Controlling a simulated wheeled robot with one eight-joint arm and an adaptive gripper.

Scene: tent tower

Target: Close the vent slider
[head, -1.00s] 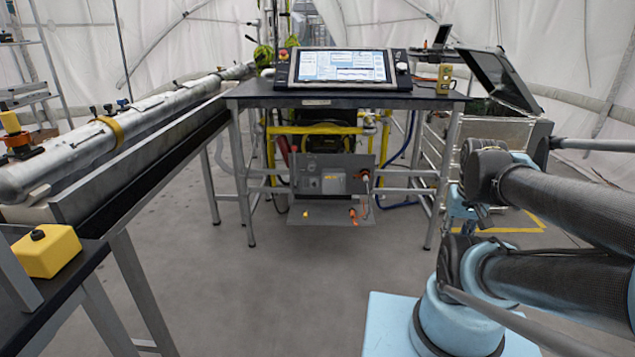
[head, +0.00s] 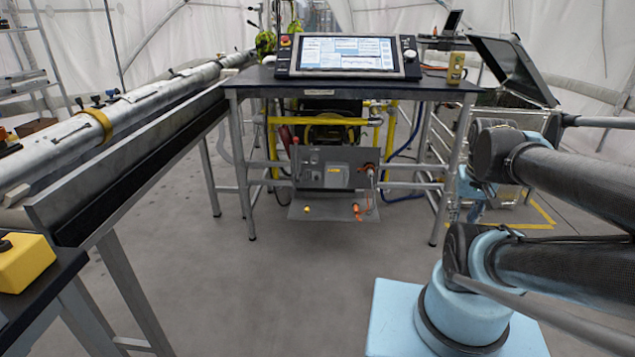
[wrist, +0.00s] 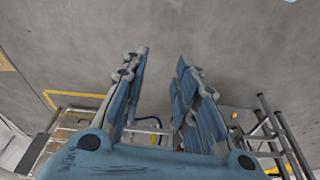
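I cannot pick out the vent slider in either view. A grey panel (head: 335,168) with small fittings, an orange cable and a lower shelf hangs under the black-topped table ahead. Whether the slider is on it cannot be told. My gripper (wrist: 161,62) shows in the wrist view with its two blue fingers spread wide apart. Nothing is between the fingertips, and grey floor lies beyond them.
The black table (head: 350,90) carries a tilted screen (head: 347,56) and a yellow device (head: 456,68). A long silver tube (head: 110,122) runs along the left on a bench. A yellow box (head: 22,262) sits at the lower left. An open-lidded case (head: 512,70) stands at the right. The middle floor is clear.

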